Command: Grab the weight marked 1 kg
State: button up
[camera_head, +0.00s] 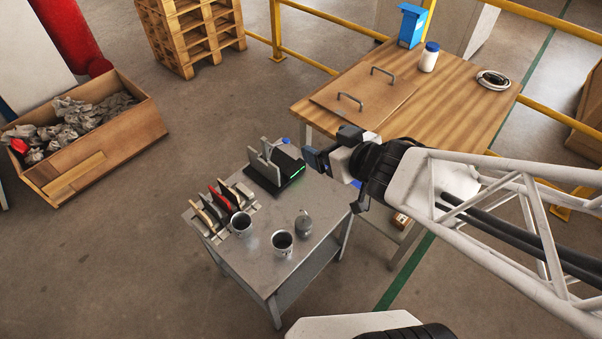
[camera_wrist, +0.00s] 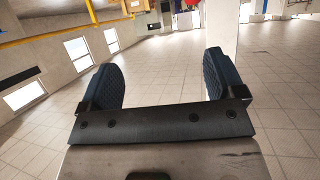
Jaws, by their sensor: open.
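A small grey metal piece with a narrow top (camera_head: 304,224) stands on the grey metal table (camera_head: 262,271), right of two metal cups. It looks like a weight, but I cannot read any marking on it. My gripper (camera_head: 318,157) is above the right back part of this table, up and to the right of the grey piece in the picture and apart from it. In the wrist view my gripper (camera_wrist: 160,82) is open, with two dark padded fingers wide apart and nothing between them. That view faces out over the tiled floor and shows no weight.
The metal cups (camera_head: 240,224) and (camera_head: 282,243) stand near the grey piece. A rack of tiles (camera_head: 217,206) and a dark device (camera_head: 277,165) stand on the same table. A wooden table (camera_head: 455,90) with a board and bottle lies behind.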

send_near(304, 223)
jog(key=w+f, duration=0.1)
jog(key=w, duration=0.1)
jog(key=shift+w+a+f, duration=0.1)
jog(key=shift+a+f, duration=0.1)
jog(key=shift+a, duration=0.15)
dwell(0.4)
jog(key=shift+x, duration=1.35)
jog(key=shift+a+x, duration=0.25)
jog(key=shift+x, duration=2.35)
jog(key=shift+r, duration=0.15)
grip_shut()
